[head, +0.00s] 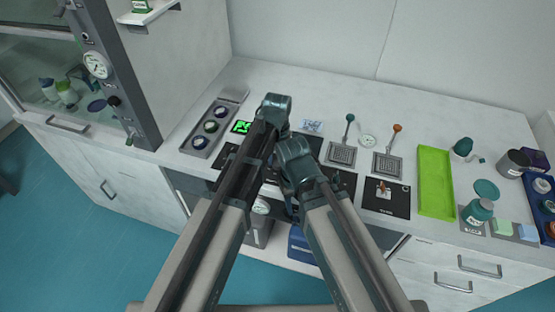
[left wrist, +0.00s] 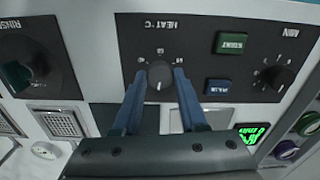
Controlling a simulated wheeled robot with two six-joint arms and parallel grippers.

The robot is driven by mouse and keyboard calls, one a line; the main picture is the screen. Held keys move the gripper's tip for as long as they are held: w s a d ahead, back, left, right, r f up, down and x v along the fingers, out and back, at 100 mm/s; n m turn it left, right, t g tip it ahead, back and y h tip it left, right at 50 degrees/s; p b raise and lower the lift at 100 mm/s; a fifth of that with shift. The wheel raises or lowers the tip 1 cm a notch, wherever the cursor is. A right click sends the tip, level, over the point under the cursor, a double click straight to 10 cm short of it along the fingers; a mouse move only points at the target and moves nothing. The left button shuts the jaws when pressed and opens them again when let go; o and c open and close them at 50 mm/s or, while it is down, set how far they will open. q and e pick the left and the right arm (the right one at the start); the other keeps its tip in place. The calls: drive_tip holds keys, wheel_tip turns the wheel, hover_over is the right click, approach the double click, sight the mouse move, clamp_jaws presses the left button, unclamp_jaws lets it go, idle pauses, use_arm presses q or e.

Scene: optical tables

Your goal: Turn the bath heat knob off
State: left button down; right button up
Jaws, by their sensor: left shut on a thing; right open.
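The bath heat knob (left wrist: 160,78) is a round dark knob on a black panel marked HEAT °C, which appears upside down in the left wrist view. My left gripper (left wrist: 160,72) has its two blue fingers on either side of this knob and is shut on it. A small light mark shows on the knob's face, but I cannot surely read its setting. In the head view my arms hide the heat knob. My left gripper (head: 275,106) is over the black panels, and my right gripper (head: 296,158) is just below it, open, its fingertips hard to make out.
Beside the heat scale are a green START button (left wrist: 232,43), a blue button (left wrist: 219,87) and a MIN knob (left wrist: 273,74). A RINSE panel (left wrist: 58,75) is at the left. A green tray (head: 435,182) and a teal bottle (head: 478,211) stand at the right.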

sight(277, 163)
use_arm(q)
drive_tip(key=shift+n, duration=0.6)
drive_tip(key=shift+c, duration=2.2)
unclamp_jaws()
drive_tip(key=shift+r, duration=0.1)
wheel_tip(277, 163, up, 14)
drive_tip(key=p, duration=1.4)
drive_tip(key=shift+f, duration=0.2)
